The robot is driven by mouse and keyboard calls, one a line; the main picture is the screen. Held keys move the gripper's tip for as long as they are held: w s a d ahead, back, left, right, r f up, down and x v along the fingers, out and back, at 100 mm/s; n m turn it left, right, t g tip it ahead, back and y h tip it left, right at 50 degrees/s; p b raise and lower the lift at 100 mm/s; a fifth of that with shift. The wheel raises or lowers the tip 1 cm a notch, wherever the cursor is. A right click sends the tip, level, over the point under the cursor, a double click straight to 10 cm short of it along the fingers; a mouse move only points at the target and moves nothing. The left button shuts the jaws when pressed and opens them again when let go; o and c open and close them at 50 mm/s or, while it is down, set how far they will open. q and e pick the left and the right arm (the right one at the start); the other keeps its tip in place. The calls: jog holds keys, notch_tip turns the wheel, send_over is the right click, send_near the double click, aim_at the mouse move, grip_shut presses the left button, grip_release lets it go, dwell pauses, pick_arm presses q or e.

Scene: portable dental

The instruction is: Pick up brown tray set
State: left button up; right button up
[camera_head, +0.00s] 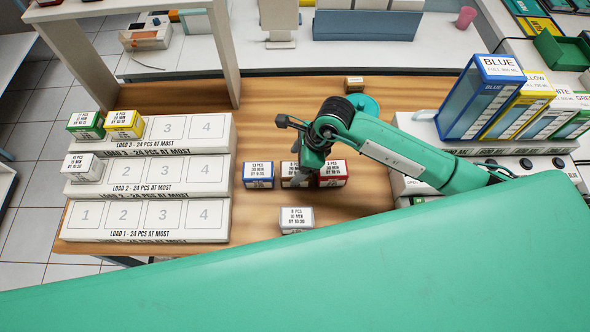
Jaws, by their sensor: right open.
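Small labelled boxes stand on the wooden table. A blue-trimmed box (258,175), a middle box (294,182) and a red-trimmed box (332,174) form a row. My right gripper (303,165) is above the middle box, pointing down and open. It hides much of that box; its trim colour and any contact are unclear. A small box with a brownish top (354,84) stands alone at the table's back. I cannot tell for sure which is the brown tray set. A white box (297,219) stands in front of the row. My left gripper is not in view.
Stepped white load racks (147,221) stand at left, with green (85,125), yellow (124,124) and white (83,167) boxes on them. Tall coloured cartons (481,97) stand at right. A large green surface covers the bottom.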

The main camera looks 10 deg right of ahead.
aim_at(296, 169)
jog(key=shift+s+a+f+p, duration=0.2)
jog(key=shift+f+p, duration=0.2)
jog(key=shift+f, duration=0.15)
jog(key=x, duration=0.1)
jog(key=p+x, duration=0.1)
jog(key=x, duration=0.1)
jog(key=shift+s+d+f, duration=0.15)
jog(key=shift+d+f, duration=0.05)
jog(key=shift+f, duration=0.15)
jog(key=shift+a+f, duration=0.15)
jog(key=shift+f, duration=0.25)
jog(key=shift+c, duration=0.2)
jog(key=c, duration=1.1)
jog(key=shift+c, duration=0.2)
jog(key=shift+r, duration=0.15)
